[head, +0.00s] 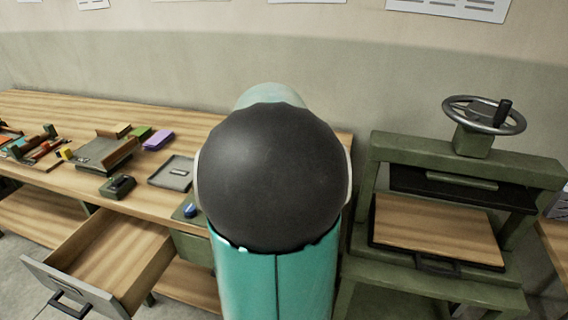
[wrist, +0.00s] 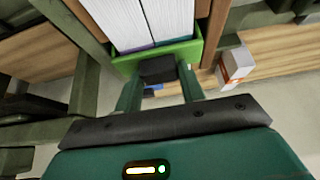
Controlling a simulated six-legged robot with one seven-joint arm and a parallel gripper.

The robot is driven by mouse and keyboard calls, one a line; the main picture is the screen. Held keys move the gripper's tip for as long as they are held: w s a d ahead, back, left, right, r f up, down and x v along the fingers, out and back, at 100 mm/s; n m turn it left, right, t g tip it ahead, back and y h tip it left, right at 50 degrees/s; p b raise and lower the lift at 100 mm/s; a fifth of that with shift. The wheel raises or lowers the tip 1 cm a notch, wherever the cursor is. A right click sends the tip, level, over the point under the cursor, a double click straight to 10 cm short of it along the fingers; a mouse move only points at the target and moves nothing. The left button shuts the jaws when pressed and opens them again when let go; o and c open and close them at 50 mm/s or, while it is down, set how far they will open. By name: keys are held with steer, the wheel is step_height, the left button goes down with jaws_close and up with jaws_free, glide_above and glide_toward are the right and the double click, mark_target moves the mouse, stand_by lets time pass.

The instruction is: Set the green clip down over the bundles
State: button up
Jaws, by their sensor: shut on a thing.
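The green clip (wrist: 190,51) shows in the wrist view as a bright green bar with a raised side, at the near end of white paper bundles (wrist: 124,22). Purple and teal strips show at the bundles' near ends. My gripper (wrist: 158,73) is shut on a dark block at the clip's near edge. The clip's far part is out of frame, and I cannot tell how far it sits over the bundles. In the head view my own arm hides the gripper, clip and bundles.
A white and orange box (wrist: 233,67) stands right of the clip. In the head view a wooden bench (head: 50,112) with trays and small blocks is left, its drawer (head: 115,262) pulled open. A green press with a handwheel (head: 484,114) stands right.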

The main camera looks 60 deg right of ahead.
steer(key=shift+f, duration=0.2)
steer(key=o, duration=1.1)
steer(key=v, duration=1.3)
steer(key=shift+a+r, duration=0.15)
steer(key=shift+r, duration=0.25)
steer(key=w+a+n+t+y, duration=0.1)
steer(key=w+a+n, duration=0.15)
steer(key=a, duration=0.35)
steer(key=w+a+n+t, duration=0.1)
steer(key=w+a+n, duration=0.1)
steer(key=w+a, duration=0.3)
steer(key=s+a+f+n+t+y, duration=0.1)
steer(key=a+n, duration=0.3)
steer(key=a, duration=0.6)
steer(key=a+f+n+y, duration=0.2)
steer(key=a+f+n, duration=0.1)
steer(key=a, duration=0.7)
steer(key=s+a+f+n+t+y, duration=0.1)
steer(key=a+f+n+y, duration=0.1)
steer(key=a, duration=0.8)
steer(key=shift+s+a+f+n+t, duration=0.15)
steer(key=shift+f+n, duration=0.1)
steer(key=shift+n, duration=0.45)
steer(key=shift+s+a+f+n+t, duration=0.15)
steer(key=shift+f+n, duration=0.1)
steer(key=shift+n, duration=0.4)
